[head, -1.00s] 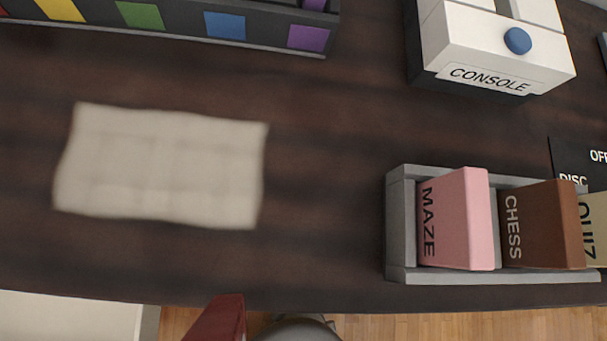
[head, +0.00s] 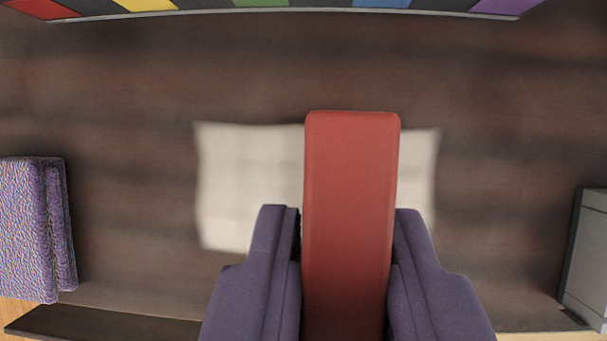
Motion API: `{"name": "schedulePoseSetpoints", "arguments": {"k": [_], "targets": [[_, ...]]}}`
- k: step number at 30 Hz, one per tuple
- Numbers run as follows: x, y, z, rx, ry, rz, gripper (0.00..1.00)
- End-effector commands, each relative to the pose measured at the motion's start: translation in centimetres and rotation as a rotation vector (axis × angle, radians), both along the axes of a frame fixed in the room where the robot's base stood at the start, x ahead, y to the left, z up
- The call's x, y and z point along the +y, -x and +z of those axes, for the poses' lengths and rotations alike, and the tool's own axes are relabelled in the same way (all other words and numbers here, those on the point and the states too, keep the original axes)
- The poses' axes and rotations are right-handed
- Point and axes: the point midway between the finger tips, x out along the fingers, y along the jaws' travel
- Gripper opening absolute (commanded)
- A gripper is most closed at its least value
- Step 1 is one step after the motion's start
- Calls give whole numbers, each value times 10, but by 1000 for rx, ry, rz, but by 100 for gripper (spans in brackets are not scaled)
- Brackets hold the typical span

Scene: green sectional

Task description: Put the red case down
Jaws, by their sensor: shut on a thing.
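The red case (head: 351,190) is a long red block held upright between the two purple fingers of my gripper (head: 347,225). My gripper is shut on it, one finger on each side. The case hangs in front of a cream cloth (head: 245,185) that lies flat on the dark wooden table. The case and fingers hide part of the cloth's middle and right side. I cannot tell how high the case is above the cloth.
A rack with coloured squares (head: 265,5) runs along the back. A folded purple textured cloth (head: 28,228) lies at the left edge. A grey box (head: 590,255) stands at the right edge. The dark table (head: 120,120) is clear around the cream cloth.

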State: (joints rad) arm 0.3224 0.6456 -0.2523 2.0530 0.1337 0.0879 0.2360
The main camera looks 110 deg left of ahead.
Motion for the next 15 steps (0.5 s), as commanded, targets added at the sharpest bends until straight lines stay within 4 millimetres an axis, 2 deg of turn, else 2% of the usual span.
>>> {"name": "schedulePoseSetpoints", "arguments": {"k": [1, 3, 14, 15], "targets": [[0, 1, -15, 2, -1, 0, 0], [0, 1, -23, 1, 0, 0, 0], [0, 0, -24, 0, 0, 0, 0], [0, 0, -24, 0, 0, 0, 30]]}}
